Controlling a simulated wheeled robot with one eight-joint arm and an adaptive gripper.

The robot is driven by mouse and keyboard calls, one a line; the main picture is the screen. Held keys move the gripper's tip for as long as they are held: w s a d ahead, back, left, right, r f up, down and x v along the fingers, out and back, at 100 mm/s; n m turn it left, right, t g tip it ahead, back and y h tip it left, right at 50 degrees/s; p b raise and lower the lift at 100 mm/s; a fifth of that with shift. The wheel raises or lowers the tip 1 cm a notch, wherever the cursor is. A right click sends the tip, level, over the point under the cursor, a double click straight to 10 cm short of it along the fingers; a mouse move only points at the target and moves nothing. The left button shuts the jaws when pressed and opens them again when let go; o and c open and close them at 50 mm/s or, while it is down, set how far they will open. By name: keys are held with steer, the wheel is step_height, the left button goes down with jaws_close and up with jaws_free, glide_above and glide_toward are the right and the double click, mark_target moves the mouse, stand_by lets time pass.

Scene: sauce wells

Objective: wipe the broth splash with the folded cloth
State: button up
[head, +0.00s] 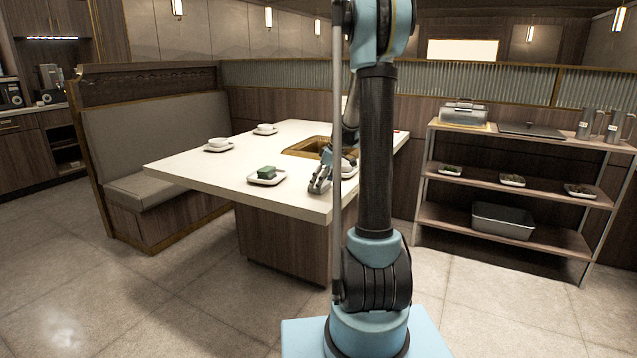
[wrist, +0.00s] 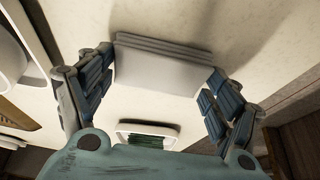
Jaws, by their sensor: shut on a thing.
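My gripper (head: 319,182) is low over the front right part of the white table (head: 190,163). In the wrist view my gripper (wrist: 160,67) has its two fingers on either side of a pale grey folded cloth (wrist: 160,72), shut on it. The cloth's layered edge shows at the top of that view. It is close to the tabletop, but I cannot tell whether it touches. The cloth is not clear in the head view. I cannot make out the broth splash in either view; the gripper, cloth or arm may hide it.
A white plate (head: 254,181) with a green block (head: 266,172) stands left of my gripper. White bowls (head: 218,143) (head: 265,128) on saucers stand farther back. A wood-rimmed well (head: 300,149) is in the table. A shelf rack (head: 515,184) stands at right.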

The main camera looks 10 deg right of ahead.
steer(key=shift+s+d, duration=0.35)
steer(key=shift+d, duration=0.15)
steer(key=shift+a+f, duration=0.1)
steer(key=shift+a, duration=0.15)
steer(key=shift+w+a, duration=0.25)
steer(key=shift+a, duration=0.2)
steer(key=shift+w+d, duration=0.15)
steer(key=shift+w+a, duration=0.55)
steer(key=shift+a, duration=0.15)
steer(key=shift+w+a, duration=0.2)
steer(key=shift+a, duration=0.05)
step_height(320, 180, up, 3)
steer(key=shift+s+d+f, duration=0.1)
steer(key=shift+f, duration=0.1)
steer(key=shift+a+r, duration=0.2)
steer(key=shift+r, duration=2.55)
